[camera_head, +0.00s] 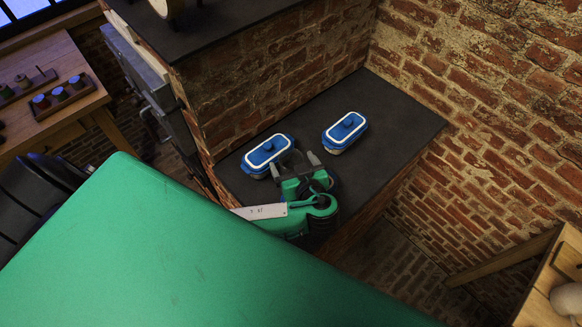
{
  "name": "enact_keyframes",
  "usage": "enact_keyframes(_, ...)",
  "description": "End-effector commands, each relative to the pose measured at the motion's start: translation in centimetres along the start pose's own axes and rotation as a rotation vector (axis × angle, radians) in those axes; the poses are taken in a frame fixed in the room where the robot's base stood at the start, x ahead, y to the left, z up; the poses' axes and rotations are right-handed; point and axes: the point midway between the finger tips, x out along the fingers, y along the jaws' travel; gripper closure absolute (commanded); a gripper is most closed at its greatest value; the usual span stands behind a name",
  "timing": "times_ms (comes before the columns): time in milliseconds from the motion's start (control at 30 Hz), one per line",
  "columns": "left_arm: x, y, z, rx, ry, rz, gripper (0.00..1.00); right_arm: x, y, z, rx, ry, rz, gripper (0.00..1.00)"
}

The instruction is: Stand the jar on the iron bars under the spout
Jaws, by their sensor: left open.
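Two blue-lidded rectangular containers with white rims stand on a dark ledge against a brick wall. The left container (268,151) is close beside my left gripper (296,163). The right container (345,130) stands farther back and to the right, apart from the gripper. My left gripper is open, its two grey fingertips spread, and I see nothing held between them. I cannot tell whether either container is the jar of the task. I see no spout and no iron bars. My right gripper is not in view.
The ledge (405,120) is bare at its right end and has a brick wall behind it. A higher dark top (225,25) carries a partly cropped round object. A wooden table (60,105) with small coloured pots is at left, and another wooden surface is at lower right.

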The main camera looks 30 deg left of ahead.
Motion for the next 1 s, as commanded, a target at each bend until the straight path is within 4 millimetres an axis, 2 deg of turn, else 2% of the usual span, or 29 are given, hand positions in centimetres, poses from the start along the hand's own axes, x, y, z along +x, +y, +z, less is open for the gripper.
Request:
enact_keyframes(67,0.0,0.0,0.0,0.000,0.000,0.000,0.14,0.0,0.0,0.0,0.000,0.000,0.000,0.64)
enact_keyframes(400,0.0,0.0,0.0,0.000,0.000,0.000,0.79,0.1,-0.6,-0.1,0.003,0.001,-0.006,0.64)
enact_keyframes(433,-0.1,0.0,0.0,-0.001,0.000,0.000,0.79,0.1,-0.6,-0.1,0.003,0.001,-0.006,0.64)
enact_keyframes(467,-0.1,0.0,0.0,-0.001,0.000,0.000,0.85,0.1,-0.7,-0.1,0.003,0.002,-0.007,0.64)
enact_keyframes(767,-0.2,0.1,-0.4,-0.002,0.000,0.000,0.85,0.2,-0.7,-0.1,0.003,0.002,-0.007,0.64)
enact_keyframes(1000,-1.0,0.1,-2.6,-0.006,-0.001,0.002,0.85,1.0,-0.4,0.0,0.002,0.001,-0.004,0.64)
